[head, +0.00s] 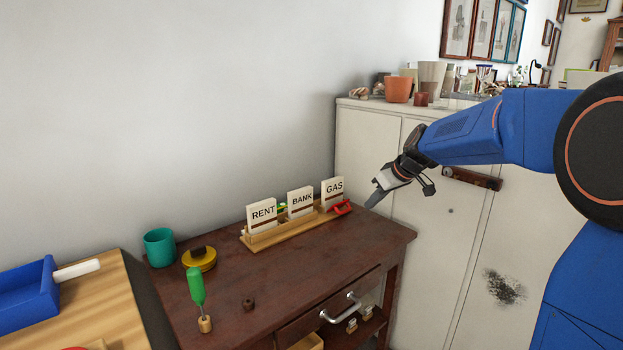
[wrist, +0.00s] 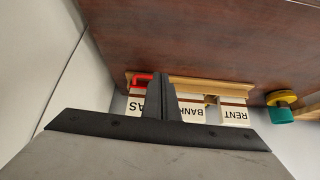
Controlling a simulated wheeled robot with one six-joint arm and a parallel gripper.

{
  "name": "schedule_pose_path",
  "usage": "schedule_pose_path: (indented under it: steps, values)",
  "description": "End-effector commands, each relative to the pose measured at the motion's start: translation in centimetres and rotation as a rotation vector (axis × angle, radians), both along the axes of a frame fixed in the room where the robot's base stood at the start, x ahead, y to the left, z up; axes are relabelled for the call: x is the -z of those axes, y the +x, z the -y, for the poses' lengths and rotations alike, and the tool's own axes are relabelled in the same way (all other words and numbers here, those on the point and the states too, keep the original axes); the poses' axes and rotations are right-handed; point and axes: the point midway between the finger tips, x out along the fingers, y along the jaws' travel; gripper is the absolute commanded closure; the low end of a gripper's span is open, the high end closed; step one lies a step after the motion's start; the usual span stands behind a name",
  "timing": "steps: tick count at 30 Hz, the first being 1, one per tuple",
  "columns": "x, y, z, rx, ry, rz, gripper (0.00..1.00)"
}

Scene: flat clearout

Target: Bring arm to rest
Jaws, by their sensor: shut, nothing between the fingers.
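My arm is blue and reaches in from the right in the head view. My gripper (head: 373,199) is shut and empty, in the air at the right end of the brown desk (head: 275,291), in front of the white cabinet. In the wrist view the shut fingers (wrist: 160,85) show dark against the desk and a wooden card rack. The rack (head: 284,235) holds upright cards marked RENT (head: 263,214), BANK (head: 300,201) and GAS (head: 333,190). A red item (head: 342,208) sits at the rack's right end, close to my gripper in the picture.
A blue tray (head: 24,291) is at left. The white cabinet (head: 372,146) stands behind my arm. The desk's front right is clear.

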Motion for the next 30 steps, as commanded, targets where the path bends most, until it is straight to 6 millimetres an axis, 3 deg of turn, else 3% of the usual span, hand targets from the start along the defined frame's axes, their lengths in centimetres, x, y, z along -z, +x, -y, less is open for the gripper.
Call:
schedule_pose_path:
  steps: [3, 14, 23, 30]
  values:
    - [-0.9, -4.7, 0.0, 0.039, -0.004, -0.026, 1.0]
    - [-1.0, -18.0, 0.8, 0.177, -0.02, -0.109, 1.0]
    - [0.9, -28.6, 2.0, 0.311, -0.04, -0.159, 1.0]
    - [3.7, -36.5, 3.4, 0.431, -0.057, -0.187, 1.0]
